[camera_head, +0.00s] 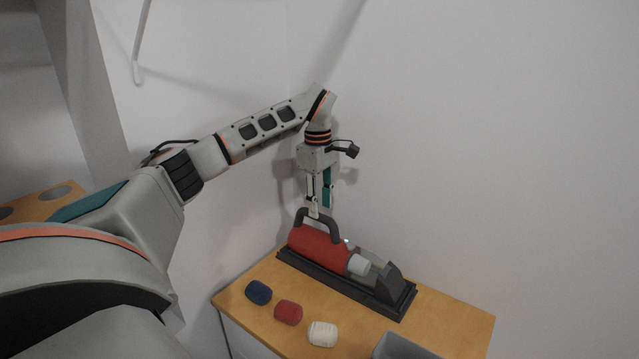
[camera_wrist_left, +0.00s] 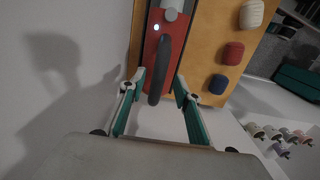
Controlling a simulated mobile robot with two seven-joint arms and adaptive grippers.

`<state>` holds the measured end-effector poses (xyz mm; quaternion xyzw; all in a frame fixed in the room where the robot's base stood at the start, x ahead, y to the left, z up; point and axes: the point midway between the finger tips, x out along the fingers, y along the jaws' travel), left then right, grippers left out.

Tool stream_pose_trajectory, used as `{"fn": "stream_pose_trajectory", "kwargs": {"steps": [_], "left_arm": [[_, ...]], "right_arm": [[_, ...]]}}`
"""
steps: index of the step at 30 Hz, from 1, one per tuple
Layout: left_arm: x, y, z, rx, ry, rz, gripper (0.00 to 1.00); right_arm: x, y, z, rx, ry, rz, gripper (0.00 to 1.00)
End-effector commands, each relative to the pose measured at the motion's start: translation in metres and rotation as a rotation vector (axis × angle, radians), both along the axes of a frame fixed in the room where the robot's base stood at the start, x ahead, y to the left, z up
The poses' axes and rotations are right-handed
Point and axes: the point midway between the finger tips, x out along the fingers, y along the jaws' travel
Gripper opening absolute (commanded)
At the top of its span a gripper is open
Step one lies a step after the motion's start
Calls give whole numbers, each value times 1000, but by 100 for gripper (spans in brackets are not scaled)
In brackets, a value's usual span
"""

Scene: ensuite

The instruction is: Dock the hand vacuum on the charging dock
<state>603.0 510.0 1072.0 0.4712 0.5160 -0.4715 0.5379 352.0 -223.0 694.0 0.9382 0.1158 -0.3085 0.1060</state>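The hand vacuum (camera_head: 318,246) has a red body, a dark arched handle and a pale nozzle end. It lies along the long dark charging dock (camera_head: 340,286), with its nozzle toward the dock's raised right end. Whether it is fully seated cannot be told. My left gripper (camera_head: 315,211) points down at the top of the handle. In the left wrist view my left gripper (camera_wrist_left: 155,87) has its fingers spread, one on each side of the dark handle (camera_wrist_left: 159,70), with visible gaps. A small light shows on the red body (camera_wrist_left: 156,27). My right gripper is out of view.
The dock is on a wooden cabinet top (camera_head: 450,318) against white walls. In front of it are a blue roll (camera_head: 258,292), a red roll (camera_head: 288,312) and a cream roll (camera_head: 322,333). A grey bin (camera_head: 400,347) is at the front edge.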

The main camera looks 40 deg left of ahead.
Motion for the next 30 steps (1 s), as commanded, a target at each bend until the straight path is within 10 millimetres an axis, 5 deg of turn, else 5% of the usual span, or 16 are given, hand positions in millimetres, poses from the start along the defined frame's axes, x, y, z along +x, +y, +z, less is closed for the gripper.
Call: {"fn": "stream_pose_trajectory", "kwargs": {"steps": [12,30], "left_arm": [[-1,2,61,0,-2,0,32],[-2,1,69,-1,1,0,32]], "right_arm": [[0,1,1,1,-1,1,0],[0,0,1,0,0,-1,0]]}}
